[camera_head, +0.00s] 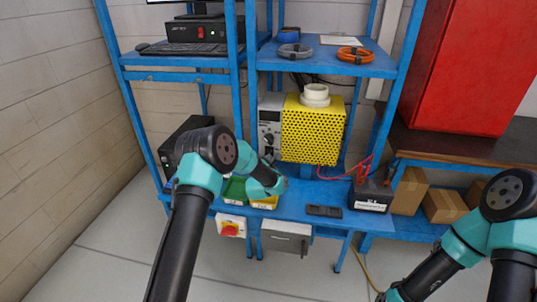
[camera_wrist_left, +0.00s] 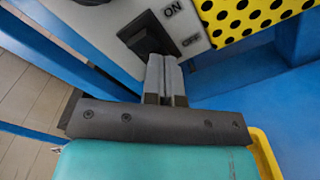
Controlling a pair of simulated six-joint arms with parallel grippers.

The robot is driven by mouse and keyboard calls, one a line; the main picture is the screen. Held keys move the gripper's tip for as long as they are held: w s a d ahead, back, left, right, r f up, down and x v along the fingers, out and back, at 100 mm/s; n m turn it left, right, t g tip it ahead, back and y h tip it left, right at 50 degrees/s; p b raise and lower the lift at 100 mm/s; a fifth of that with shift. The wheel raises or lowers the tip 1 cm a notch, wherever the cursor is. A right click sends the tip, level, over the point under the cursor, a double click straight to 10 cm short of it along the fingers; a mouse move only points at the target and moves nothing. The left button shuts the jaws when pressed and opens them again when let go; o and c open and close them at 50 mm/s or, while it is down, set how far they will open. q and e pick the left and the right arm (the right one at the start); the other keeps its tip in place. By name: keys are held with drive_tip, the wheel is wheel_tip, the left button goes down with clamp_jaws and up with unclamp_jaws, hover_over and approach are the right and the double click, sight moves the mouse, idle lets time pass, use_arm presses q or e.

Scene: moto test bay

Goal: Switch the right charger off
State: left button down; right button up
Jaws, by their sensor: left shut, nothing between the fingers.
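A grey charger (camera_head: 270,120) with a dial stands on the blue bench, left of the yellow perforated box. The left wrist view shows part of its grey front panel (camera_wrist_left: 203,25) with a black rocker switch (camera_wrist_left: 148,38) marked ON and OFF. My left gripper (camera_wrist_left: 172,60) is shut and empty, its fingertips at the lower right of the switch by the OFF mark. I cannot tell whether they touch it. In the head view, my left gripper (camera_head: 267,163) is partly hidden by its own wrist, low before the charger. My right gripper is out of view.
A yellow perforated box (camera_head: 312,130) stands right of the charger. A black box (camera_head: 180,145) is at the left. Green and yellow bins (camera_head: 236,191) lie under my left wrist. A battery (camera_head: 371,194) with red clamps stands right. A blue rack post (camera_head: 234,70) rises left of the charger.

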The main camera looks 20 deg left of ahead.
use_arm(q)
drive_tip(key=s, duration=0.9)
drive_tip(key=shift+d, duration=0.3)
idle(0.6)
